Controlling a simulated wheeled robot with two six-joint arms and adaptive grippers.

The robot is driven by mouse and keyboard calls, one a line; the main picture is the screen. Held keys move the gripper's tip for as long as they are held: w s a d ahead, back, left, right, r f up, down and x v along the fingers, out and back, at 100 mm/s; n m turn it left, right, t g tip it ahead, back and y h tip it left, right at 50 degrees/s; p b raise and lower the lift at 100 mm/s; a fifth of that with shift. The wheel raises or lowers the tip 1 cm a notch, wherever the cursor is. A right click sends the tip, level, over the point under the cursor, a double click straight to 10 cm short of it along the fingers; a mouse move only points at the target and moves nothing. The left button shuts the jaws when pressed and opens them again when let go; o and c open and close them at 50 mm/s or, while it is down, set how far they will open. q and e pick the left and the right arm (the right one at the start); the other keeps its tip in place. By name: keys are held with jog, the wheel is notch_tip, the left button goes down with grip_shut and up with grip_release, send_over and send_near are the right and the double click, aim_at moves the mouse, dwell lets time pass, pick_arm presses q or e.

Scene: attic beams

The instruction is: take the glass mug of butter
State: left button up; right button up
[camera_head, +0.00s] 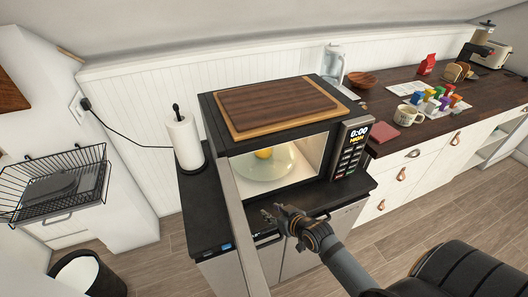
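The microwave (218,140) stands open on the dark counter. Inside it, a small yellow thing (264,153) sits toward the back of the round glass turntable (280,168). It may be the butter; the clear mug around it is too small and faint to make out. My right gripper (270,212) is in front of and below the microwave opening, apart from the yellow thing. Its fingers look parted, with nothing between them. My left gripper is not in view.
The open microwave door (246,225) stands edge-on, left of my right gripper. A cutting board (275,105) lies on the microwave. A paper towel roll (184,142) stands at left. A white mug (408,115), red book (382,132) and colored jars (432,97) occupy the right counter.

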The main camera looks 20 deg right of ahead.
aim_at(272, 156)
jog(key=w+d+r+t, duration=0.1)
jog(key=w+r+t, duration=0.1)
jog(key=w+d+r+m+t, duration=0.1)
jog(key=w, duration=0.1)
jog(key=shift+d, duration=0.35)
jog(key=w+d+r+t, duration=0.1)
jog(key=w, duration=0.1)
jog(key=w+d+r+m+t+h+b, duration=0.1)
jog(key=w+d, duration=0.1)
jog(key=w, duration=0.1)
jog(key=w+d+r+m+t+b, duration=0.1)
jog(key=w+d+r+t, duration=0.1)
jog(key=shift+w+d+r+h, duration=0.1)
jog(key=shift+w+d+h, duration=0.1)
jog(key=shift+h, duration=0.2)
jog(key=shift+w, duration=0.2)
jog(key=w+b, duration=0.3)
jog(key=w, duration=0.2)
jog(key=shift+a, duration=0.15)
jog(key=shift+w, duration=0.1)
jog(key=shift+r, duration=0.15)
jog(key=shift+c, duration=0.2)
jog(key=shift+s, duration=0.2)
jog(key=shift+c, duration=1.3)
jog(key=shift+w, duration=0.1)
grip_shut()
